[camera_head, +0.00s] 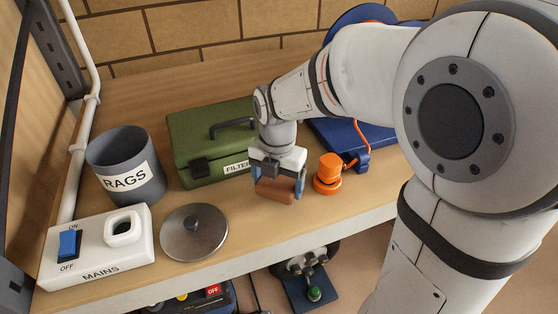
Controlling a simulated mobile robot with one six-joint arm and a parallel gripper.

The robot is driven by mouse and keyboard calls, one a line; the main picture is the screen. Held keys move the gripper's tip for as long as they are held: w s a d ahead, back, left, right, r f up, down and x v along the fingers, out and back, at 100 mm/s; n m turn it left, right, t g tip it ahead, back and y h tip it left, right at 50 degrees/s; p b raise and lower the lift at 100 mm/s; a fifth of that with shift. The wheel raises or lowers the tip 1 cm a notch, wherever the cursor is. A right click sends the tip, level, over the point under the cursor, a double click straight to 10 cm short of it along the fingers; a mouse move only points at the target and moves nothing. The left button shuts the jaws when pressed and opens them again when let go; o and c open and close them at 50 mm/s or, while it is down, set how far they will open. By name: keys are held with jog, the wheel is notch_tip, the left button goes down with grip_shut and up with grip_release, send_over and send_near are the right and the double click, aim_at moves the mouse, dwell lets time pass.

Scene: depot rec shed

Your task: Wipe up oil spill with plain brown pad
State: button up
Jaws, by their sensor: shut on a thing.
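The plain brown pad (275,191) is a small brown block at the shelf's front part. My gripper (277,181) points down and is shut on it, with a blue-tipped finger on each side. The pad is just in front of the green box. I cannot tell whether it touches the wooden shelf top (245,200). I see no oil spill; the shelf under and behind the pad is partly hidden by my gripper and arm.
A green box (190,150) labelled FILTER stands behind. Left are a grey RAGS bin (110,160), a metal lid (180,243) and a MAINS switch box (130,262). An orange item (327,175) with a cord stands close right, beside a blue case (385,150). The shelf's front edge is near.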

jog(key=shift+r+p, duration=1.85)
jog(key=shift+r, duration=0.95)
jog(key=shift+s+f, duration=0.1)
